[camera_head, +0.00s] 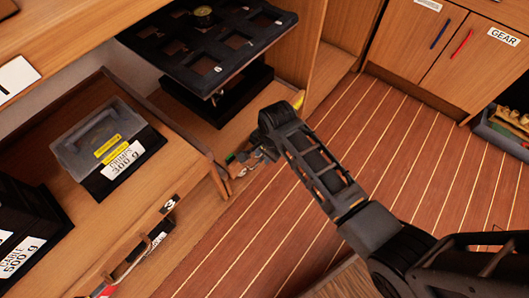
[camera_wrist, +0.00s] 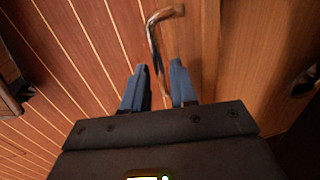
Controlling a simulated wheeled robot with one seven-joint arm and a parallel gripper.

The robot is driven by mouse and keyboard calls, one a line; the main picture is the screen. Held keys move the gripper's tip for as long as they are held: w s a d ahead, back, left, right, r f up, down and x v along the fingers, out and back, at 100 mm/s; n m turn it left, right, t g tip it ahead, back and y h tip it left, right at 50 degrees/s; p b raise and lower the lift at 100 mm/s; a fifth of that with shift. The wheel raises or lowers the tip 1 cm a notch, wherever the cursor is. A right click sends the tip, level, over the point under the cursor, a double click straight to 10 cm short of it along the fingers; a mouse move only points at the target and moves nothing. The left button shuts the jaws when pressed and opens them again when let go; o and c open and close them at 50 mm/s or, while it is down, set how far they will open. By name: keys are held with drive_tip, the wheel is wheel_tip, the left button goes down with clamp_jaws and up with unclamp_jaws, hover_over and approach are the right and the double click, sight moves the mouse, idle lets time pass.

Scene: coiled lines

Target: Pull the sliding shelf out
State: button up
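My gripper (camera_head: 246,158) is at the front of a low wooden shelf (camera_head: 210,131) that bears a black box, below a black tray. In the wrist view the two blue fingers (camera_wrist: 159,72) are apart. A curved metal handle (camera_wrist: 155,38) passes between them, with a gap visible on its left side; whether the right finger touches it is unclear. The handle stands on a wooden front (camera_wrist: 255,60). In the head view my arm covers part of the shelf's right end.
A black compartment tray (camera_head: 215,45) juts out above the gripper. At left an open drawer (camera_head: 165,207) labelled 3 holds a clear-lidded crimps box (camera_head: 105,140). A cable box (camera_head: 25,235) stands nearby. The plank floor (camera_head: 370,130) is clear up to the gear cabinet (camera_head: 430,45).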

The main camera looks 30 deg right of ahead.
clamp_jaws()
drive_tip(key=shift+s, duration=0.1)
idle(0.3)
drive_tip(key=s+d+p, duration=0.3)
drive_tip(key=s+p, duration=0.2)
drive_tip(key=s, duration=0.6)
drive_tip(key=s+d+p, duration=0.4)
drive_tip(key=s+p, duration=0.2)
drive_tip(key=s, duration=0.5)
drive_tip(key=s+d+p, duration=0.4)
drive_tip(key=s+p, duration=0.2)
drive_tip(key=s, duration=0.5)
drive_tip(key=shift+s, duration=0.35)
drive_tip(key=shift+o, duration=1.2)
unclamp_jaws()
drive_tip(key=shift+w, duration=0.1)
